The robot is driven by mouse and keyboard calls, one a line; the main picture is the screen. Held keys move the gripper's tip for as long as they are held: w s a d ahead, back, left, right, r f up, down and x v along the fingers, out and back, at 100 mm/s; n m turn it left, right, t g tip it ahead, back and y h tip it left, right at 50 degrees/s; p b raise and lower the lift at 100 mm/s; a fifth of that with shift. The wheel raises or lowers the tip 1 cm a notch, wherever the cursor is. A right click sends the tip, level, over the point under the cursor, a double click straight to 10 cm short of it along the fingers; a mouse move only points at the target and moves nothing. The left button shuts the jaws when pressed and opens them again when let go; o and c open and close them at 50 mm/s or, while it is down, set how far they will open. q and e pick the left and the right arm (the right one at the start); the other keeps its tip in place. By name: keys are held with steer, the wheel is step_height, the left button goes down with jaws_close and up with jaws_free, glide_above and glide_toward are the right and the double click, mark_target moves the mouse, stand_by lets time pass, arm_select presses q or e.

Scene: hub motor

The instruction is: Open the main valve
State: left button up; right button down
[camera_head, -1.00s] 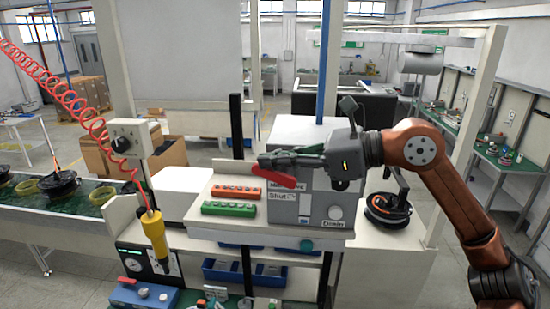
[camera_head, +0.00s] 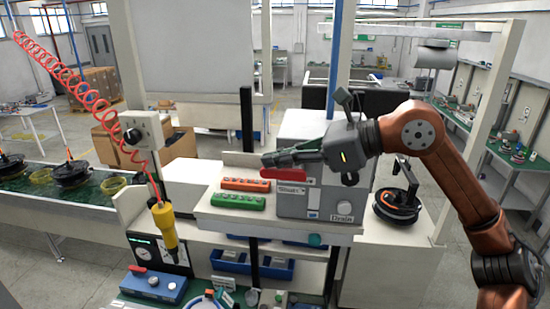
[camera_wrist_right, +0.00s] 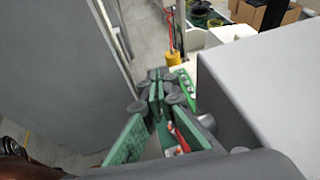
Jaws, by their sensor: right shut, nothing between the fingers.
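The grey valve box (camera_head: 325,190) stands on the white bench shelf. A red lever handle (camera_head: 284,174) is on its front at the upper left, lying nearly level. A label reading "Shut" is just below it, and a "Drain" label sits lower right under a pale round knob (camera_head: 345,207). My right gripper (camera_head: 271,159) is shut and empty, its green-padded fingers pointing left just above the handle's left part. I cannot tell whether they touch it. In the right wrist view the fingers (camera_wrist_right: 155,100) are close together, with a red piece (camera_wrist_right: 180,138) beside them. My left gripper is out of view.
An orange block (camera_head: 245,184) and a green block (camera_head: 237,201) lie on the shelf left of the box. A yellow tool (camera_head: 165,226) hangs on a red coiled hose further left. A black coil part (camera_head: 398,205) stands to the right. Blue bins sit below.

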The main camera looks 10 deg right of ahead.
step_height(320, 180, up, 14)
steer(key=s+p, duration=0.1)
steer(key=s, duration=0.1)
steer(key=shift+s+a+f+p, duration=0.15)
steer(key=shift+s+a+p, duration=0.15)
steer(key=shift+a, duration=0.05)
stand_by(0.4)
